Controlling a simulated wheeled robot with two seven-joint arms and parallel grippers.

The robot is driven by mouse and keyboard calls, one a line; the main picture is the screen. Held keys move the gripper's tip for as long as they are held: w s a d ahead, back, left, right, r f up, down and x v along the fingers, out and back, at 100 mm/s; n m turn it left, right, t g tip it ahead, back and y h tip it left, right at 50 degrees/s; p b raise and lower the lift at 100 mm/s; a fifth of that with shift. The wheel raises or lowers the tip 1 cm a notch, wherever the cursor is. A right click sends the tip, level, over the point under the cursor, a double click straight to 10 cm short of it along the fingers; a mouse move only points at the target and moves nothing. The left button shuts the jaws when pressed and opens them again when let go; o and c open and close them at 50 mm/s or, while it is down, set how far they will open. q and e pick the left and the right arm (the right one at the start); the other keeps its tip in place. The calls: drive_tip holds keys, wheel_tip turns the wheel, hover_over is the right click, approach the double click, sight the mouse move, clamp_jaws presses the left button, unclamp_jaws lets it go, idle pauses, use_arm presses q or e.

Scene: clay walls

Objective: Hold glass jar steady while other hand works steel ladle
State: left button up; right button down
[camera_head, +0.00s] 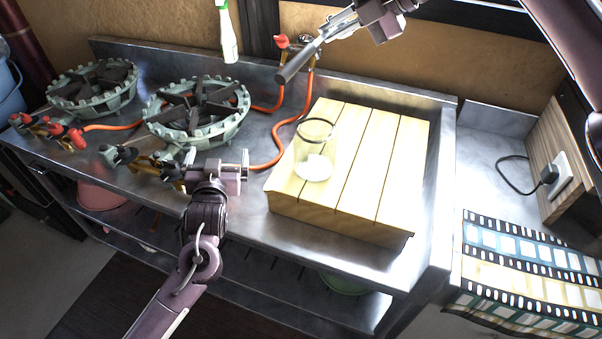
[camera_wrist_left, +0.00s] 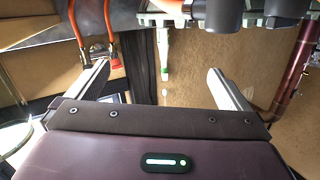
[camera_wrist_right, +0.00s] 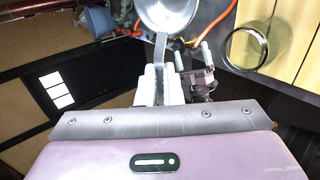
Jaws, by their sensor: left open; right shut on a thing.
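The clear glass jar (camera_head: 315,150) with a dark rim stands upright on a slatted wooden board (camera_head: 400,148). In the right wrist view the jar (camera_wrist_right: 246,48) is at upper right. My left gripper (camera_head: 216,158) is open and empty, left of the jar and apart from it. Its spread fingers (camera_wrist_left: 160,82) show in the left wrist view. My right gripper (camera_head: 340,24) is raised behind the jar, shut on the steel ladle (camera_head: 297,63). In the right wrist view the ladle's bowl (camera_wrist_right: 168,12) extends beyond the fingers (camera_wrist_right: 163,82).
Two gas burners (camera_head: 196,108) with orange hoses stand on the steel counter at left. A spray bottle (camera_head: 228,35) is at the back. A socket with a black plug (camera_head: 549,174) and a film-strip patterned cloth (camera_head: 525,262) are at right.

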use_arm(q)
drive_tip(key=s+d+m+h, duration=0.1)
drive_tip(key=s+d+h, duration=0.25)
drive_tip(key=d, duration=0.65)
drive_tip(key=m+t+h, duration=0.1)
drive_tip(key=h, duration=0.2)
approach(320, 131)
drive_tip(key=x, duration=0.5)
drive_tip(key=shift+w+d, duration=0.1)
drive_tip(key=shift+w, duration=0.1)
